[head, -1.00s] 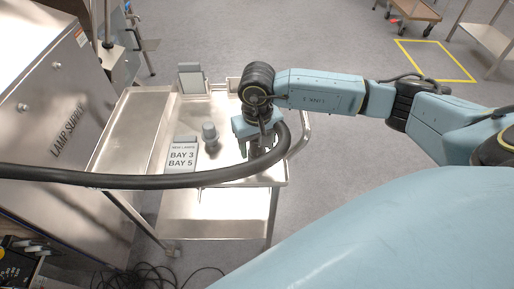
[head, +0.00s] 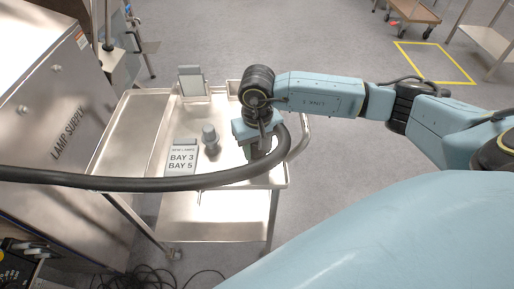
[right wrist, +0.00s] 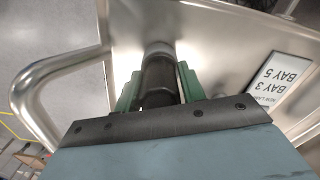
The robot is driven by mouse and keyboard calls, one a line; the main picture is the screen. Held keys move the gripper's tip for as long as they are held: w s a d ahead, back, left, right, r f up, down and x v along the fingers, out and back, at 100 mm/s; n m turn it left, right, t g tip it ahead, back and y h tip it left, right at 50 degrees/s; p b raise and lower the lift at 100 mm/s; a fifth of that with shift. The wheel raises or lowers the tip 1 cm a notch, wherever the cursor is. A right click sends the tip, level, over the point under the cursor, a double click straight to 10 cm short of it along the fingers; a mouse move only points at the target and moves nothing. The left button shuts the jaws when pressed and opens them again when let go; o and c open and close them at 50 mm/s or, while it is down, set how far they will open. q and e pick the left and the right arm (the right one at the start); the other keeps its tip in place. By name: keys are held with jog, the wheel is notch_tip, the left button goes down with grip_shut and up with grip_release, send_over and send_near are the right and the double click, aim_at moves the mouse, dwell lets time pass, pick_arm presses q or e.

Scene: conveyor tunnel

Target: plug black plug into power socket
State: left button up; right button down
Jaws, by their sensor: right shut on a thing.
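My right gripper (head: 259,148) is low over the right part of the steel trolley. In the right wrist view its green fingers (right wrist: 158,88) are shut on a black cylindrical plug (right wrist: 158,72) with a paler grey end. In the head view the plug is mostly hidden by the gripper and by the thick black cable (head: 150,184). The cable comes in from the left edge, passes in front of the trolley and loops up at the gripper's right side. I cannot make out a power socket in either view. My left gripper is not in view.
The trolley's top (head: 138,128) holds a small grey cylinder (head: 210,139), a "BAY 3 BAY 5" sign (head: 182,160) and an upright grey plate (head: 191,81). A "LAMP SUPPLY" cabinet (head: 50,100) stands at left. Loose thin cables (head: 150,276) lie on the floor.

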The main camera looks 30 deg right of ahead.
jog(key=shift+r, duration=0.15)
jog(key=shift+r+p, duration=0.3)
jog(key=shift+r, duration=0.25)
jog(key=shift+r+p, duration=0.3)
jog(key=shift+r, duration=0.5)
jog(key=shift+r+p, duration=0.5)
jog(key=shift+r, duration=0.55)
